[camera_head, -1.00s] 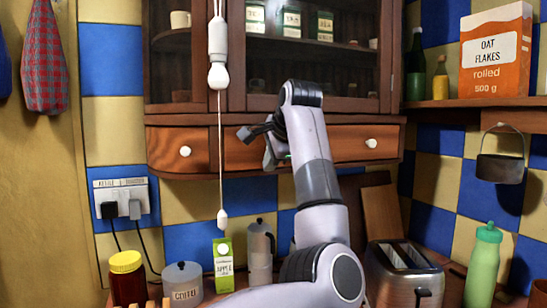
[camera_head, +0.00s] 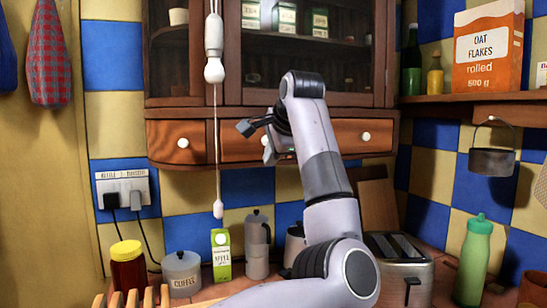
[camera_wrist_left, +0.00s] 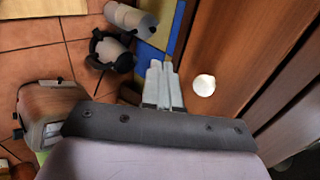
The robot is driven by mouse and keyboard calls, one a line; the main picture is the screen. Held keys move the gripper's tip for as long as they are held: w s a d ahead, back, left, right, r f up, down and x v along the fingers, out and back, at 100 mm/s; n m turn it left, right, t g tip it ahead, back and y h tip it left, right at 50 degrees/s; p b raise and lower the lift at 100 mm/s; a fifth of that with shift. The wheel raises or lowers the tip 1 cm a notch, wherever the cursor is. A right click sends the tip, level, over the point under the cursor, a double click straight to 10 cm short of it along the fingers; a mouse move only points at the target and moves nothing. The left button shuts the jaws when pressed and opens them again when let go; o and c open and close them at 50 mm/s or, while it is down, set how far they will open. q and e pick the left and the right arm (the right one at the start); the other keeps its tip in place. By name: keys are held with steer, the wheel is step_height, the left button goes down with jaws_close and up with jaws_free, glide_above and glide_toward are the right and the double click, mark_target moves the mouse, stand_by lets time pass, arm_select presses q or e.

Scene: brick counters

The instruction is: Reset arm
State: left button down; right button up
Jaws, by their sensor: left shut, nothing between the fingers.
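My left arm rises from the bottom of the head view, bends at a high elbow and ends in my left gripper (camera_head: 250,129) in front of the wooden drawers. In the left wrist view my left gripper (camera_wrist_left: 162,85) has its two pale fingers side by side, shut and empty. A round white knob (camera_wrist_left: 204,85) on the brown wood shows just right of the fingers, apart from them in the picture. My right gripper is in neither view.
A pull cord (camera_head: 216,140) hangs left of the gripper. Below stand a red jar (camera_head: 128,270), coffee canister (camera_head: 182,272), juice carton (camera_head: 221,256), moka pot (camera_head: 257,245), toaster (camera_head: 400,268) and green bottle (camera_head: 474,262). A pot (camera_head: 492,161) hangs at right.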

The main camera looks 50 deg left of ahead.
arm_select(q)
steer(key=v, duration=1)
steer(key=shift+d, duration=0.1)
